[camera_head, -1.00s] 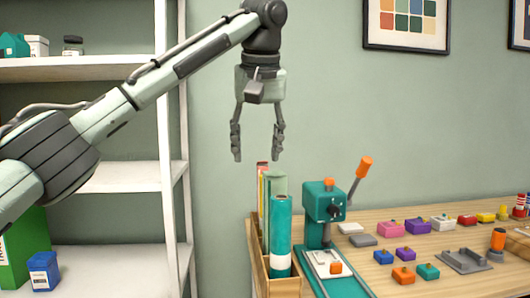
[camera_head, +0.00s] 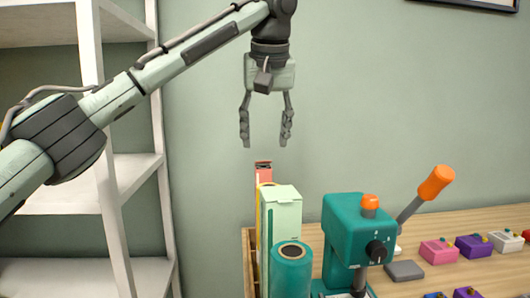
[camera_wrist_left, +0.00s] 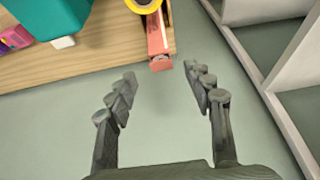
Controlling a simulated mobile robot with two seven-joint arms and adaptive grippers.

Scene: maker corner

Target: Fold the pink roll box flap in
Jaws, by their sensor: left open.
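The pink roll box (camera_head: 263,172) stands upright at the far end of a row of rolls and boxes at the table's left edge. In the left wrist view the box (camera_wrist_left: 156,35) is seen from above, with a small pink flap (camera_wrist_left: 161,64) at its end toward my fingers. I cannot tell the flap's exact angle. My left gripper (camera_head: 265,140) points down, open and empty, just above the pink box in the head view. In the wrist view its fingertips (camera_wrist_left: 160,78) spread either side of the flap end, apart from it. My right gripper is not in view.
A pale green box (camera_head: 282,208) and a teal roll (camera_head: 291,268) stand in front of the pink box. A teal press (camera_head: 345,238) with an orange-tipped lever is to the right. White shelves (camera_head: 110,170) stand left. Small coloured blocks lie on the table (camera_head: 480,220).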

